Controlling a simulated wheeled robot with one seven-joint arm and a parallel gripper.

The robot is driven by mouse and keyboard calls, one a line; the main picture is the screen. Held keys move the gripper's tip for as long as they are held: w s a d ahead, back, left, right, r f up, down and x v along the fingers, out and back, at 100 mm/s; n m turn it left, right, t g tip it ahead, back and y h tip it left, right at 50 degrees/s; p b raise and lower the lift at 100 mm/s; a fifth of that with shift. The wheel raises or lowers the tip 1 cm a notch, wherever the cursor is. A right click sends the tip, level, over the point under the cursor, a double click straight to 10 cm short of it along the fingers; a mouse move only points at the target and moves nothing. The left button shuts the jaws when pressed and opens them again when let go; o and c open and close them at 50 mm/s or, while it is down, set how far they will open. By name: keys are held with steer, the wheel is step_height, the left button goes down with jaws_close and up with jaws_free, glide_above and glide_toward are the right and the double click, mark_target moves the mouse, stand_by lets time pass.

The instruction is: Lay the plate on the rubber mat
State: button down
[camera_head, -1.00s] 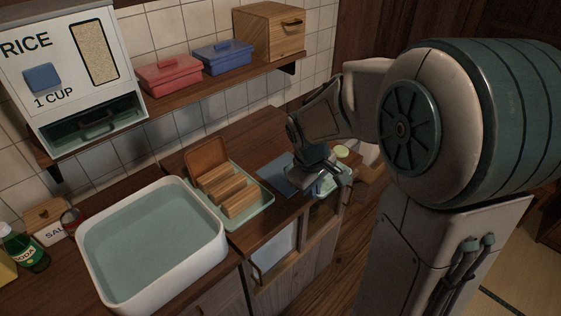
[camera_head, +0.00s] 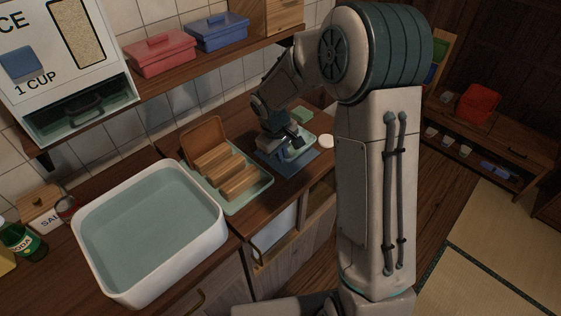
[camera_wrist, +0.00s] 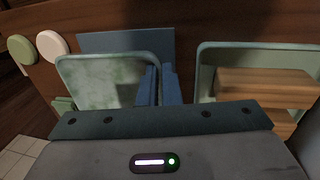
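The plate (camera_head: 304,144) is pale green, square with rounded corners. In the wrist view the plate (camera_wrist: 95,82) lies left of my fingers. My gripper (camera_head: 294,141) is shut on its edge; in the wrist view the two blue fingers of my gripper (camera_wrist: 159,84) pinch its right rim. The blue rubber mat (camera_head: 300,166) lies on the counter beneath the plate, its front part uncovered. In the wrist view the mat (camera_wrist: 125,41) shows beyond the plate. The plate looks roughly level; I cannot tell whether it touches the mat.
A pale green tray (camera_head: 262,184) with wooden slats and a brown board stands left of the mat. A white water-filled basin (camera_head: 208,250) is further left. A green block (camera_head: 303,116) and a white round item (camera_head: 326,141) sit nearby. A shelf (camera_head: 150,95) runs above.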

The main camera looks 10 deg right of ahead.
mark_target(283, 170)
steer(key=shift+w+f, duration=0.15)
steer(key=shift+f, duration=1.95)
steer(key=shift+f, duration=0.2)
steer(key=c, duration=1.6)
jaws_free()
steer(key=shift+r, duration=0.15)
